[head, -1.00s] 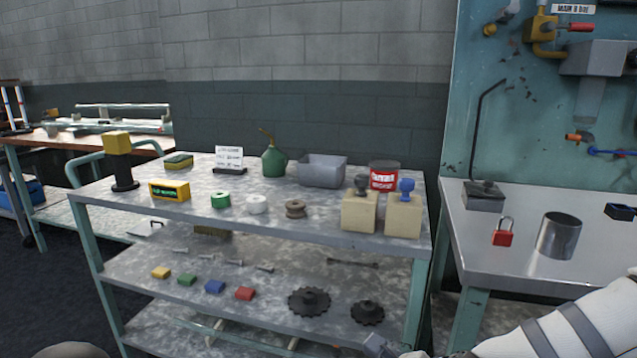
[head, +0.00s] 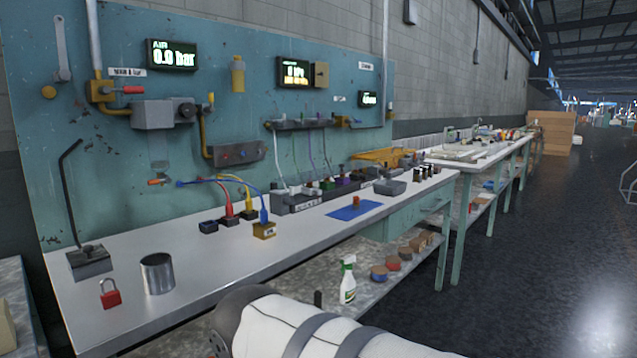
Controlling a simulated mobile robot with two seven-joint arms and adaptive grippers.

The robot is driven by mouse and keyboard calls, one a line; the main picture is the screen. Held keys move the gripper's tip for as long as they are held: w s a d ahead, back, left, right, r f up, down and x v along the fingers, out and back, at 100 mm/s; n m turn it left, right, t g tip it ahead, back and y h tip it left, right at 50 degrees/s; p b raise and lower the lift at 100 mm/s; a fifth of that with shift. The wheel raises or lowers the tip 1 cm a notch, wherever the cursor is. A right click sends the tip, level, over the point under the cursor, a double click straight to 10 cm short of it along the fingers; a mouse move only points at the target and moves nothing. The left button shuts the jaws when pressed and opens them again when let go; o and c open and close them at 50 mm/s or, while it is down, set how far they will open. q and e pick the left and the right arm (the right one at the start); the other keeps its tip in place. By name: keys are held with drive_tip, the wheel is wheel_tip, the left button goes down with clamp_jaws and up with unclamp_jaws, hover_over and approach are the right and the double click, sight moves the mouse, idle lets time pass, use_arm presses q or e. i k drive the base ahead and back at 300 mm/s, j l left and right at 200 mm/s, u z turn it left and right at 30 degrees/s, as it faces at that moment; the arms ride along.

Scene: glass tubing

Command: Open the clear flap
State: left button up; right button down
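I cannot make out a clear flap in the head view. A small tan box (head: 320,75) on the teal panel sits beside a lit display (head: 293,73), but I cannot tell whether it has a clear cover. A white arm link of mine with grey bands crosses the bottom of the view. Neither gripper shows.
A metal bench (head: 215,262) runs along the panel. On it stand a metal cup (head: 157,275), a red padlock (head: 110,294), colored cables with plugs and a blue mat (head: 354,210). Open floor lies at right.

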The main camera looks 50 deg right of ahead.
sight(308, 177)
drive_tip(key=z, duration=1.75)
drive_tip(key=i+l, duration=0.1)
